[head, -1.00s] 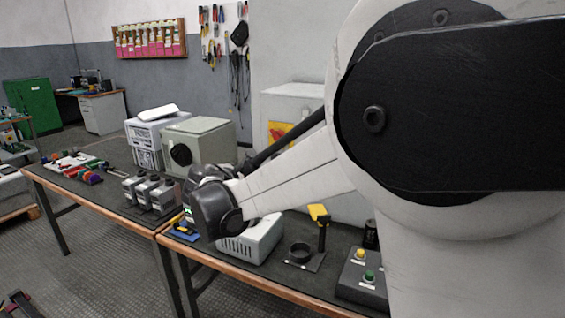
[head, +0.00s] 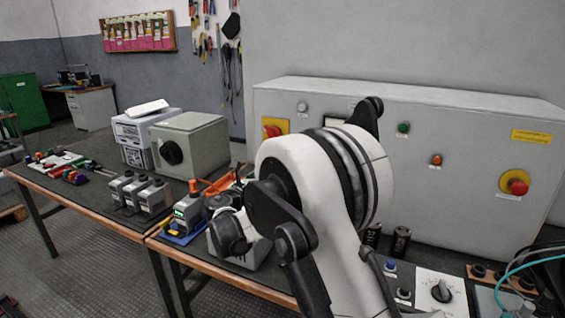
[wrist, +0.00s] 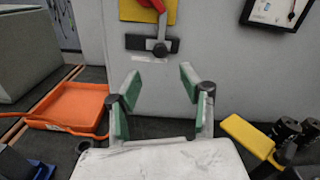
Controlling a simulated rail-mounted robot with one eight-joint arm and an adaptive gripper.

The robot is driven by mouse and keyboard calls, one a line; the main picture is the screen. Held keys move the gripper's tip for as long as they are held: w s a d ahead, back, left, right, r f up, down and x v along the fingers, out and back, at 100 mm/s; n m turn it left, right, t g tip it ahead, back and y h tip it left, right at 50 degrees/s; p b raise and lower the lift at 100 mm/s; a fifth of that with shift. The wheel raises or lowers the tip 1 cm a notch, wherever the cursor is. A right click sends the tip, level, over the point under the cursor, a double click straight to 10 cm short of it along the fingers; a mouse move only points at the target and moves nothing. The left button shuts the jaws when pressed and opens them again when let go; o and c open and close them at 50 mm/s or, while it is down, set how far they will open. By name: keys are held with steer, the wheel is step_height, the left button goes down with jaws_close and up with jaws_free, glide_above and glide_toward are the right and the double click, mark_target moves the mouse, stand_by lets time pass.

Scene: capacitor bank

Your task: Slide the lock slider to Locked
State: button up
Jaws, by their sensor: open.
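A dark horizontal bar with a grey slider piece (wrist: 158,46) is on the front of the grey cabinet, seen at the top of the wrist view; it looks like the lock slider. It sits just below a yellow plate (wrist: 133,11) with a red handle. My gripper (wrist: 160,80) is open, its green-padded fingers apart with nothing between them. In the picture the fingertips lie below the slider, apart from it. In the head view the red handle (head: 271,131) shows on the cabinet, but my arm hides the slider. No Locked marking is readable.
An orange tray (wrist: 72,105) with a cable lies to the left in the wrist view. A yellow-handled item (wrist: 247,136) and dark cylinders stand to the right. A framed gauge (wrist: 280,12) is at upper right. The cabinet (head: 450,160) backs the bench.

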steer(key=b+x, duration=0.1)
steer(key=x, duration=1)
steer(key=shift+w+d, duration=0.15)
steer(key=shift+w, duration=0.15)
jaws_close()
